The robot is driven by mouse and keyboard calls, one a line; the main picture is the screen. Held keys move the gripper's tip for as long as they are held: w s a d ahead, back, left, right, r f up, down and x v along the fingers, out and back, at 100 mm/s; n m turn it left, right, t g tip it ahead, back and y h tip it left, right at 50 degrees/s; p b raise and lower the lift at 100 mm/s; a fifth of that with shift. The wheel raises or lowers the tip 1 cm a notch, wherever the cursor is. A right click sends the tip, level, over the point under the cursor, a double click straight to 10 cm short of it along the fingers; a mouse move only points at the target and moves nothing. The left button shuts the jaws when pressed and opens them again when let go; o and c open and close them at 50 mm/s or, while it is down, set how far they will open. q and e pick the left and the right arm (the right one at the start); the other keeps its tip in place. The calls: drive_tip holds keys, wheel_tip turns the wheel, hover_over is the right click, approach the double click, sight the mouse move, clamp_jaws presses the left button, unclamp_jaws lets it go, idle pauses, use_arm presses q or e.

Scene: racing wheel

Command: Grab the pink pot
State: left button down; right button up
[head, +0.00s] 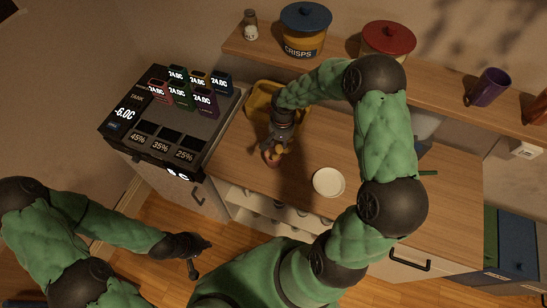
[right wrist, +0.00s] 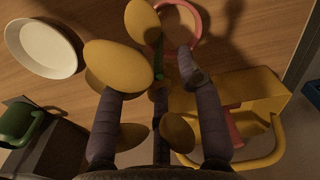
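A small pinkish-red pot (head: 272,158) is on the wooden counter, mostly hidden by my right gripper (head: 277,148) over it. In the right wrist view a pink ring (right wrist: 197,18), apparently its rim, lies beyond the fingertips. Yellow oval leaves (right wrist: 119,65) and a green stem show between and around the fingers of my right gripper (right wrist: 155,80). These fingers are spread, and I see no clear grip on the pot. My left gripper (head: 201,257) is empty, fingers apart, low over the floor and away from the counter.
A white plate (head: 328,182) lies right of the pot. A yellow container (head: 254,106) is close behind it and shows in the right wrist view (right wrist: 262,88). A panel with displays (head: 150,118) stands left. A shelf with jars (head: 303,40) runs behind.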

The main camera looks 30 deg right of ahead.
sight(278, 155)
drive_tip(key=f, duration=0.4)
drive_tip(key=shift+s+a, duration=0.2)
drive_tip(key=shift+a, duration=0.15)
drive_tip(key=shift+w+f, duration=0.1)
drive_tip(key=shift+f, duration=0.4)
clamp_jaws()
